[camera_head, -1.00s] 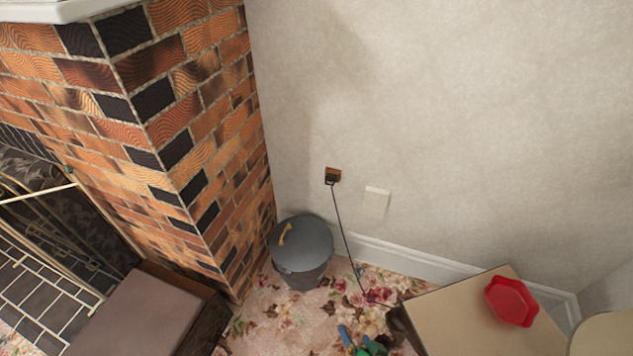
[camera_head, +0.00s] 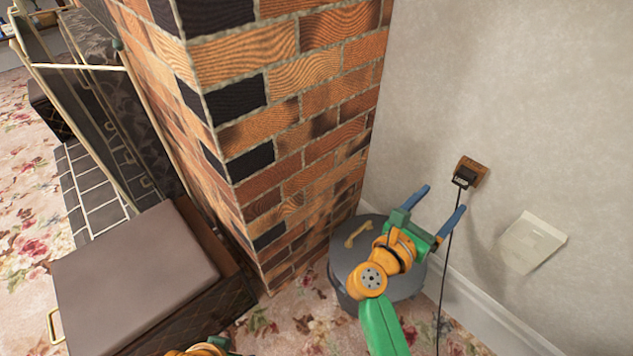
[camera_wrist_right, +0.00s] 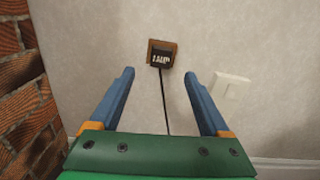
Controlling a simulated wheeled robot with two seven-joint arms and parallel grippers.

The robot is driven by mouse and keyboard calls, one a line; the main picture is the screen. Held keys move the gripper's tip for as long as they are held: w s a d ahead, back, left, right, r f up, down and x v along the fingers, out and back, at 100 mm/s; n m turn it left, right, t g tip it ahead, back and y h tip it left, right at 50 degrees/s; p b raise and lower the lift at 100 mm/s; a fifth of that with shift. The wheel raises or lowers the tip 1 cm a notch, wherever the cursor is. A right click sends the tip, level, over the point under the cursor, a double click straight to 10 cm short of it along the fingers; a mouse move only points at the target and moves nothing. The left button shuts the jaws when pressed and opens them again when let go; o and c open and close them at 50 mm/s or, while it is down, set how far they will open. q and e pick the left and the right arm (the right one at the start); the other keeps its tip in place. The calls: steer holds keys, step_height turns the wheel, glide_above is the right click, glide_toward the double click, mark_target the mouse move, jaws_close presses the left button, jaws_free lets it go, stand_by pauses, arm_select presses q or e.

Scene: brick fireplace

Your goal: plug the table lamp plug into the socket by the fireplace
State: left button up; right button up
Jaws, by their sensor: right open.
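The black plug (camera_head: 464,177) sits at the brown socket (camera_head: 474,168) on the wall right of the brick fireplace, its dark cable (camera_head: 446,265) hanging down. In the right wrist view the plug (camera_wrist_right: 161,58) covers the middle of the socket (camera_wrist_right: 161,44). My right gripper (camera_head: 444,198) is open and empty, its two blue fingers pointing at the wall. The plug shows just beyond the fingertips, centred between them in the wrist view (camera_wrist_right: 159,73), and does not look touched. The table lamp is not visible.
A grey lidded bin (camera_head: 347,268) stands under my right gripper, against the brick chimney breast (camera_head: 300,130). A white wall plate (camera_head: 532,243) is right of the socket. A padded box (camera_head: 135,270) stands at the lower left. The wall around the socket is bare.

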mark_target(461, 181)
steer(key=shift+m, duration=0.5)
steer(key=x, duration=0.5)
steer(key=shift+d+f, duration=0.1)
steer(key=shift+d, duration=0.1)
steer(key=shift+x, duration=1.05)
steer(key=shift+b+x, duration=0.35)
steer(key=shift+x, duration=0.4)
arm_select(q)
steer(key=v, duration=0.2)
steer(key=shift+r, duration=0.4)
steer(key=shift+f, duration=0.15)
arm_select(e)
steer(key=shift+f, duration=0.1)
